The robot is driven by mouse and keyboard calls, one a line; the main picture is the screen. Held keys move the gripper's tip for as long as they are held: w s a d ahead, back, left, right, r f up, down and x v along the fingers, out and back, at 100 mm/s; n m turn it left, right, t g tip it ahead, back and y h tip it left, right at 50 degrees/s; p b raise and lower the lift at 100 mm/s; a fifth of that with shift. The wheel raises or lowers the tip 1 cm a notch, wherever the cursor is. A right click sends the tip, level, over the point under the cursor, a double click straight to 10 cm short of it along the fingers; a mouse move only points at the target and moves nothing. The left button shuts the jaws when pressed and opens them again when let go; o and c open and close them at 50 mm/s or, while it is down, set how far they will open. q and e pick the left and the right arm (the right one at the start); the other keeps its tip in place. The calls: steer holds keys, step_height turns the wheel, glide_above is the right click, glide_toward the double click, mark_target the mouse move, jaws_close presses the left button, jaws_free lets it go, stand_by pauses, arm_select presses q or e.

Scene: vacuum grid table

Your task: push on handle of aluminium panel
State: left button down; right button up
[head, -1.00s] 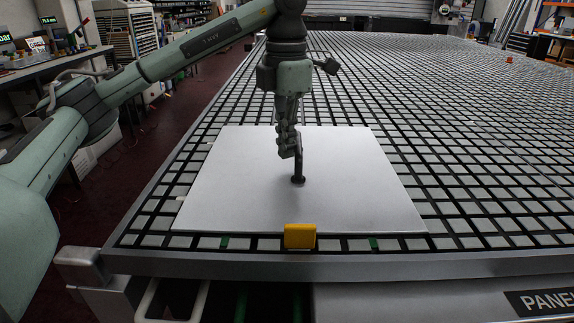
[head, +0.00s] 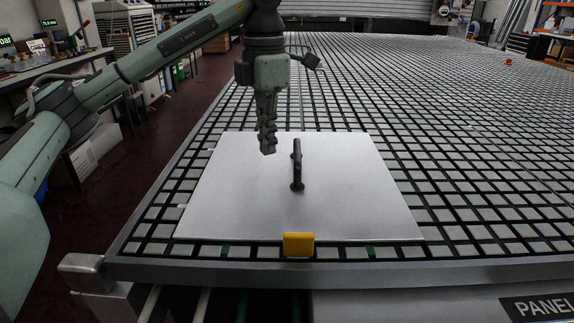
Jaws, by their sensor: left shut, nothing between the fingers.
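The aluminium panel (head: 235,200) lies flat on the grid table, near its front edge. A black handle (head: 297,170) stands on the middle of the panel, its length running away from me. My left gripper (head: 267,151) points down, shut and empty, to the left of the handle. In this view it is apart from the handle, and its fingertips show over the panel. How high they are above the panel is hard to tell. My right gripper is not in view.
A yellow block (head: 298,245) stands at the panel's front edge. The grid table (head: 470,160) is clear behind and to the right of the panel. A silver rail (head: 350,268) runs along the table's front. A small orange thing (head: 508,61) sits far back right.

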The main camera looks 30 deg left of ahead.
arm_select(q)
step_height(320, 180, up, 3)
steer(key=p, duration=0.2)
steer(key=shift+r+p, duration=0.1)
steer(key=shift+p, duration=0.2)
steer(key=shift+r, duration=1.2)
